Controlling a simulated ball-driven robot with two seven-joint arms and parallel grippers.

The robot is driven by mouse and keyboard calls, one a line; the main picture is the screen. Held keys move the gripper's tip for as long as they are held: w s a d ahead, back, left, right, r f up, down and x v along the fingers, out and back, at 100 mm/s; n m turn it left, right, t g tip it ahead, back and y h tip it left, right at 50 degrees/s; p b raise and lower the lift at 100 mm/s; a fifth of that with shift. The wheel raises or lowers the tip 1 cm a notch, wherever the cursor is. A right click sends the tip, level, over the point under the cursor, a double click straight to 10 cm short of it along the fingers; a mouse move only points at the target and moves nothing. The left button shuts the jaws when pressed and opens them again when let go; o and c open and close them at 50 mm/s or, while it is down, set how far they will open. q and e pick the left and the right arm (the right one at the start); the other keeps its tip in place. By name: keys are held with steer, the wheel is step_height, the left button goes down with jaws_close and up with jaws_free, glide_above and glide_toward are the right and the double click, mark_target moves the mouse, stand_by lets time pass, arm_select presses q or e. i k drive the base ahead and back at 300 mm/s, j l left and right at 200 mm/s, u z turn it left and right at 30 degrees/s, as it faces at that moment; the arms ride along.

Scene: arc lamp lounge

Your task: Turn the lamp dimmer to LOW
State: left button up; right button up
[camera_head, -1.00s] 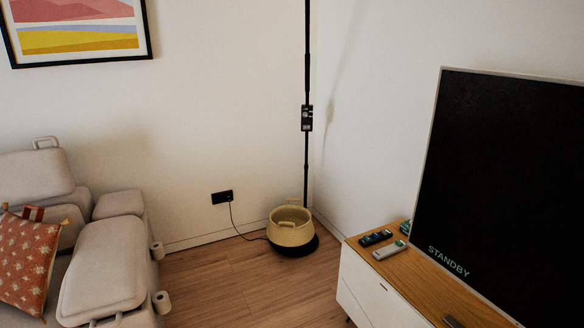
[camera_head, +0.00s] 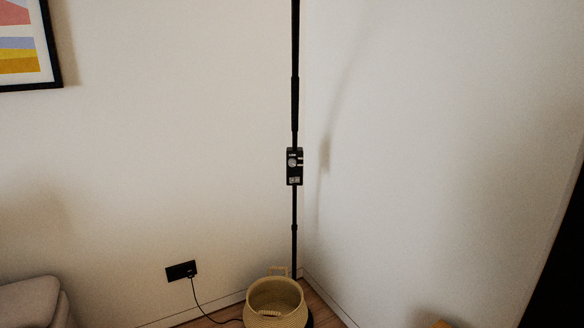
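The lamp's dimmer box (camera_head: 294,167) is a small black unit on the black lamp pole (camera_head: 295,100), near the middle of the head view. It has a round grey knob (camera_head: 292,162) with small pale markings beside it and a pale label below. The markings are too small to read, so the knob's setting cannot be told. The pole rises out of the top of the view; the lamp head is not visible. Neither of my grippers is in view.
A woven basket (camera_head: 275,304) stands at the pole's foot, in front of it. A black wall socket (camera_head: 181,271) with a cord is to the left. A grey sofa part (camera_head: 32,303) is at lower left, and the dark screen edge (camera_head: 562,265) at lower right.

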mark_target(292, 162)
steer(key=i+z, duration=0.2)
steer(key=z, duration=0.2)
steer(key=i+j+z, duration=0.1)
steer(key=z, duration=0.3)
